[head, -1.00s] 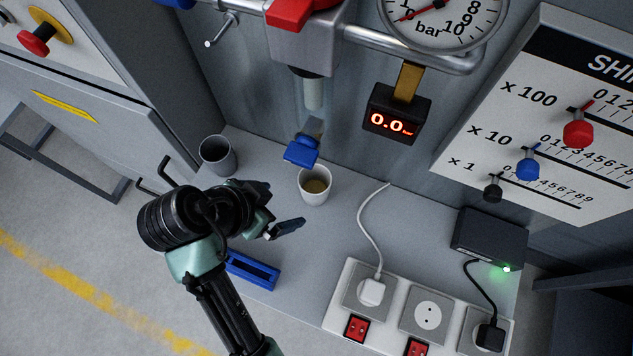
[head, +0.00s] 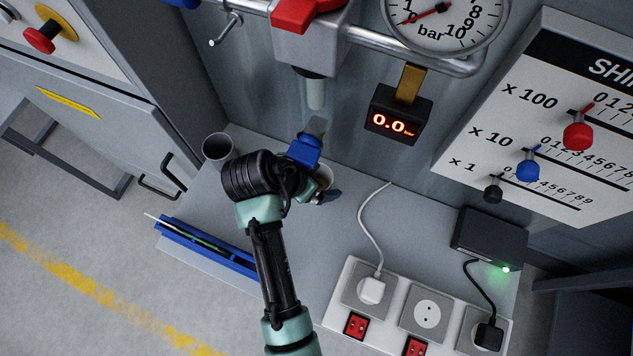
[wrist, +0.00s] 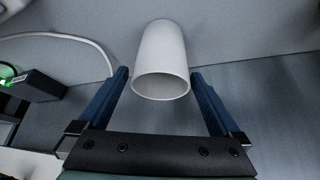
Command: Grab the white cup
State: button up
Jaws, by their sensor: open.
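A gap shows between the cup and each finger. In the head view my gripper (head: 326,194) is at the cup, and its far finger is partly hidden.
A dark grey cup (head: 218,150) stands at the bench's back left. A blue tray (head: 200,246) lies at the front left. A white cable (head: 372,235) and socket strip (head: 398,300) are to the right.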

jog(key=c, duration=1.3)
